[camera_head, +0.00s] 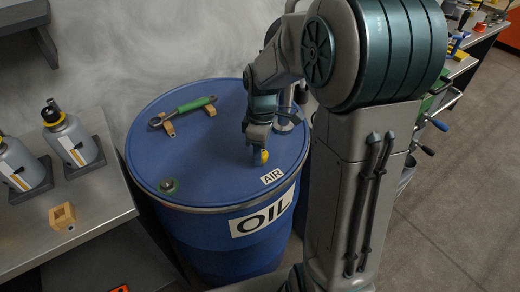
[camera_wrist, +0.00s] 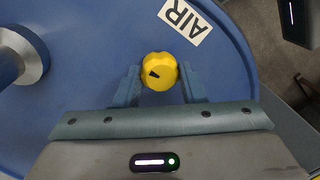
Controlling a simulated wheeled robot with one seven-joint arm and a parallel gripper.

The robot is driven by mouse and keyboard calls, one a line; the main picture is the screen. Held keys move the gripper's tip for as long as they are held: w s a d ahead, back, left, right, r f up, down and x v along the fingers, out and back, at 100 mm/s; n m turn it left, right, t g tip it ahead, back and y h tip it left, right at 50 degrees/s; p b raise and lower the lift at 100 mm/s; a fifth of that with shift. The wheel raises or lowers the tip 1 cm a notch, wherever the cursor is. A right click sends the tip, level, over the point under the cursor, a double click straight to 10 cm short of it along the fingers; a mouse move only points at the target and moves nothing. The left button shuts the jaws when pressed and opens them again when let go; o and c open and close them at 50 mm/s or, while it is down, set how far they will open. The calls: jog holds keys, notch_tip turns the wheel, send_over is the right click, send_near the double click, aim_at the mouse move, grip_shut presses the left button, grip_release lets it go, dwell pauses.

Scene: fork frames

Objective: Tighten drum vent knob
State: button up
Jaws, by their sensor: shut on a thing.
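The yellow vent knob (camera_wrist: 160,71) sits on the lid of the blue oil drum (camera_wrist: 85,60), near the white AIR label (camera_wrist: 184,20). A dark pointer mark on the knob points to the lower left in the wrist view. My gripper (camera_wrist: 160,85) has its two blue fingers shut on the knob, one on each side. In the head view the gripper (camera_head: 258,152) reaches down to the lid, and the knob (camera_head: 262,156) shows partly beside the fingers. The AIR label also shows there (camera_head: 272,176), above the OIL label (camera_head: 262,212) on the drum's side.
A green-handled wrench (camera_head: 188,108) lies on wooden rests at the back of the lid. A metal pipe (camera_wrist: 28,55) rises beside the gripper. Bottles (camera_head: 70,138) and a wooden block (camera_head: 62,216) stand on the left bench.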

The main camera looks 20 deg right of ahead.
jog(key=shift+m, duration=0.3)
jog(key=m, duration=0.4)
jog(key=shift+m, duration=0.4)
jog(key=m, duration=0.4)
jog(key=shift+d+m+t+y, duration=0.1)
jog(key=shift+m+t+y, duration=0.2)
jog(key=shift+t, duration=0.1)
jog(key=m, duration=0.4)
jog(key=shift+r, duration=0.1)
jog(key=shift+d+m+t, duration=0.1)
jog(key=shift+m+t, duration=0.4)
jog(key=shift+m, duration=1.8)
jog(key=o, duration=0.9)
jog(key=shift+c, duration=0.2)
jog(key=shift+o, duration=0.7)
